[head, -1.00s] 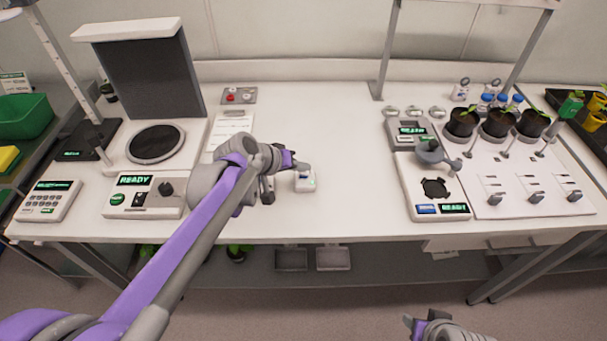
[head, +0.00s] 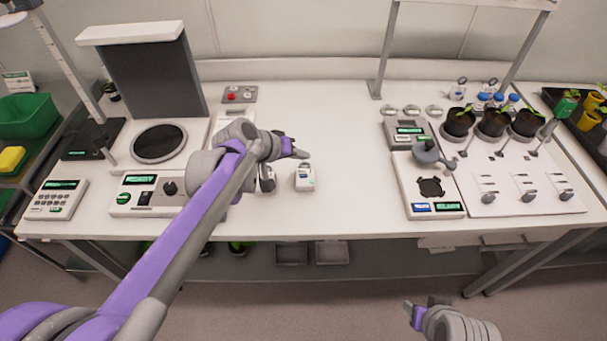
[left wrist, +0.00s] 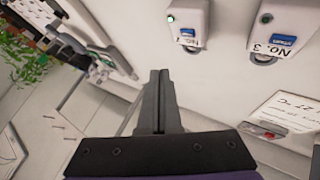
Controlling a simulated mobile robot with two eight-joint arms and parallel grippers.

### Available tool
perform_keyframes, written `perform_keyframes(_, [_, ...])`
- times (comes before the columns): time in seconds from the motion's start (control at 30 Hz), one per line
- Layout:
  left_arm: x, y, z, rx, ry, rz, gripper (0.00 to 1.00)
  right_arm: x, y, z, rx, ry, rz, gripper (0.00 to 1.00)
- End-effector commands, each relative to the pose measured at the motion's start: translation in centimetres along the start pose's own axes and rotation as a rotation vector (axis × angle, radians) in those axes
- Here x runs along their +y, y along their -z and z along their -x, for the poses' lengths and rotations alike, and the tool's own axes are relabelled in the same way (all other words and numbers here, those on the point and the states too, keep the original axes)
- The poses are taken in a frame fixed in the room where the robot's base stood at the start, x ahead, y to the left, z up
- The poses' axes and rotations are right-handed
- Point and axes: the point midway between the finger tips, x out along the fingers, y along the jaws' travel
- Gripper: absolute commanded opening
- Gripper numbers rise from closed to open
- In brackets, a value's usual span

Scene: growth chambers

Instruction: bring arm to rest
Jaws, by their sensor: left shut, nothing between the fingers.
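My left arm reaches in from the left over the white bench. My left gripper (head: 294,150) is above the bench, beyond a small white device (head: 304,178) in the picture. In the left wrist view its fingers (left wrist: 159,100) are together and empty. That view also shows a white device marked No. 3 (left wrist: 285,25) and another white device (left wrist: 188,20) beside it, both apart from the fingers. My right gripper (head: 428,308) hangs low at the bottom right, in front of the bench; its finger gap is unclear.
An instrument reading READY with a dark round plate (head: 160,143) stands left. At right are a device with a dark pad (head: 431,187), a white panel with levers (head: 520,200) and potted seedlings (head: 493,122). The bench middle (head: 345,130) is clear. A lower shelf holds trays (head: 291,252).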

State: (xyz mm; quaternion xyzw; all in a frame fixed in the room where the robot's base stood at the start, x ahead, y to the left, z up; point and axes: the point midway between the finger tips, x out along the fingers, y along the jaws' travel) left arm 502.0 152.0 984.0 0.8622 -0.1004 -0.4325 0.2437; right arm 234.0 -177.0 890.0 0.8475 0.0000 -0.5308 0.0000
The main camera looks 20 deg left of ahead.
Motion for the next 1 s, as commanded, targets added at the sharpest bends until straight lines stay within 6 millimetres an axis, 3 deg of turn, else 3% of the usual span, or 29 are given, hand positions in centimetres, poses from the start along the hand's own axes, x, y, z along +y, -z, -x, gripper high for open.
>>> perform_keyframes(0.37, [0.2,-0.8,0.6,-0.009,0.012,-0.011,0.0,0.0,0.1,0.1,0.001,0.0,0.0,0.5])
perform_keyframes(0.47, [0.4,-3.2,2.2,-0.033,0.05,-0.041,0.0,0.0,0.4,0.5,0.003,0.0,0.0,0.5])
perform_keyframes(0.63, [-0.3,-10.3,6.5,-0.097,0.171,-0.135,0.0,0.0,1.2,1.5,0.008,0.0,0.0,0.5])
perform_keyframes(0.8, [-2.7,-17.1,10.1,-0.143,0.303,-0.23,0.0,0.0,2.0,2.3,0.014,0.0,0.0,0.5])
perform_keyframes(1.0, [-5.2,-21.6,12.3,-0.163,0.405,-0.298,0.0,0.0,2.5,2.9,0.018,0.0,0.0,0.5])
